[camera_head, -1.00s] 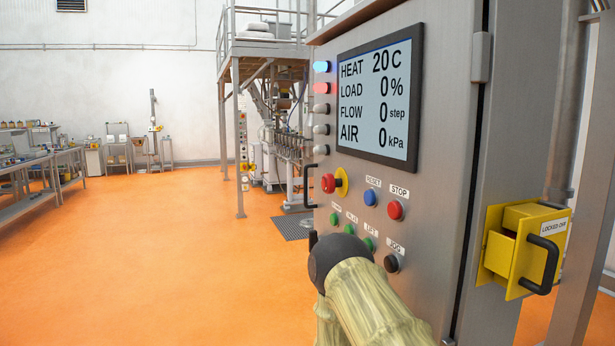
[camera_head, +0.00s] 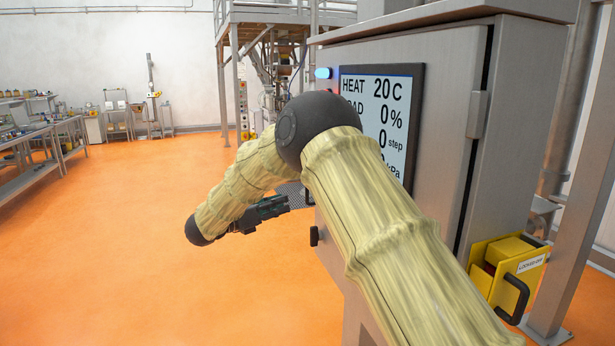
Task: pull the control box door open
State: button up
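The grey metal control box door (camera_head: 448,90) carries a screen (camera_head: 397,85) with HEAT, LOAD and other readouts, and looks closed. A small black latch or knob (camera_head: 314,236) shows at its left edge. A dark handle (camera_head: 308,193) on that edge is partly hidden behind my arm. My arm crosses in front of the door and covers much of the screen and the button panel. My gripper (camera_head: 284,204) is dark and points right, just left of the handle. I see no clear contact with it, and the finger gap is too small to read.
A yellow lockout box (camera_head: 500,277) with a black handle hangs on the cabinet's right side, near a grey post (camera_head: 575,200). A metal platform frame (camera_head: 232,85) stands behind. Workbenches (camera_head: 30,150) are at far left. Orange floor (camera_head: 120,260) left of the cabinet is clear.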

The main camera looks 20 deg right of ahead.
notch_tip(320, 180, up, 5)
jog(key=m+g, duration=0.2)
jog(key=m, duration=0.1)
jog(key=shift+m, duration=0.4)
jog(key=shift+s+r+p+x, duration=0.1)
jog(key=shift+p+x, duration=1.5)
jog(key=shift+x, duration=0.85)
jog(key=shift+s+r+p+x, duration=0.1)
jog(key=shift+p+x, duration=1.5)
jog(key=shift+x, duration=0.9)
grip_shut()
